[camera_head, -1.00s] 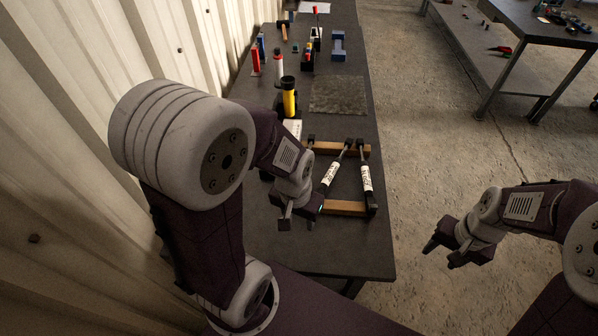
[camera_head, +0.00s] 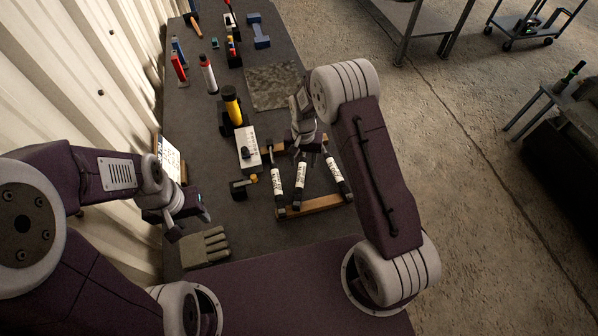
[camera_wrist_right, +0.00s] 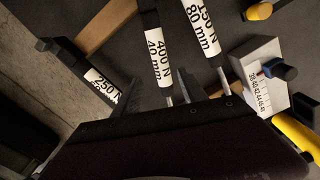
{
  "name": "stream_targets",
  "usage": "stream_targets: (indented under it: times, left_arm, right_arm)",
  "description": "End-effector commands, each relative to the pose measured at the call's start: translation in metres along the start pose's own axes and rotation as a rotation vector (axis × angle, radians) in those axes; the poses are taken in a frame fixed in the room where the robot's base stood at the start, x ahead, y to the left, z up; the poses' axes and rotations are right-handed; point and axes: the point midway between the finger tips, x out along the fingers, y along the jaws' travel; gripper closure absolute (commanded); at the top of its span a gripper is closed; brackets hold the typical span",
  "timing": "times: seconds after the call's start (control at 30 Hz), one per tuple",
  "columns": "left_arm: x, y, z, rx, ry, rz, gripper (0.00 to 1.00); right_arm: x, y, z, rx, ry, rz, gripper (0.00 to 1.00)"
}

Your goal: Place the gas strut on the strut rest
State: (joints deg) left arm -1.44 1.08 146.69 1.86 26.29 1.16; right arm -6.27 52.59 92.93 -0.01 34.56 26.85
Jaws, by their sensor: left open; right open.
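The strut rest, with wooden bars (camera_head: 318,205), stands on the bench in the head view. Three black-and-white gas struts lie across it: left (camera_head: 277,178), middle (camera_head: 300,180) and right (camera_head: 333,168). In the right wrist view their labels read 150 N 80 mm (camera_wrist_right: 203,28), 400 N 40 mm (camera_wrist_right: 158,50) and 250 N (camera_wrist_right: 103,84). My right gripper (camera_head: 309,148) is open over the struts' rod ends, with the 400 N strut's rod between its fingers; contact is unclear. My left gripper (camera_head: 189,222) is open and empty, left of the rest.
A white scale block (camera_head: 248,150), a yellow-black cylinder (camera_head: 232,106) and a small dark green tool (camera_head: 242,187) stand left of the rest. A grey mat (camera_head: 270,87) is behind. The wall borders the bench's left side.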

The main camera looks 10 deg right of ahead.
Motion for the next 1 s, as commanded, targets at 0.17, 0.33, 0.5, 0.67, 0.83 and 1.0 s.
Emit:
stream_targets:
  times: [0.17, 0.33, 0.5, 0.67, 0.83, 1.0]
  left_arm:
    - [-0.014, 0.0, -0.002, 0.0, 0.0, 0.0, 0.54]
    - [-0.022, 0.0, -0.002, 0.0, 0.0, 0.0, 0.54]
    - [-0.021, 0.0, -0.002, 0.0, 0.0, 0.0, 0.54]
    - [-0.021, 0.0, -0.002, 0.0, 0.0, 0.0, 0.54]
    - [-0.021, 0.0, -0.002, 0.0, 0.0, 0.0, 0.54]
    - [-0.021, 0.0, -0.002, 0.0, 0.0, 0.0, 0.54]
  right_arm:
    - [0.016, -0.002, 0.001, 0.0, -0.003, 0.002, 0.5]
    - [0.044, -0.004, -0.001, 0.0, -0.001, 0.0, 0.5]
    - [0.052, -0.004, -0.001, 0.0, 0.001, -0.001, 0.5]
    - [0.052, -0.004, -0.001, 0.0, 0.001, -0.001, 0.64]
    - [0.052, -0.004, -0.001, 0.0, 0.001, -0.001, 1.0]
    - [0.051, -0.005, -0.001, 0.0, 0.002, -0.001, 1.0]
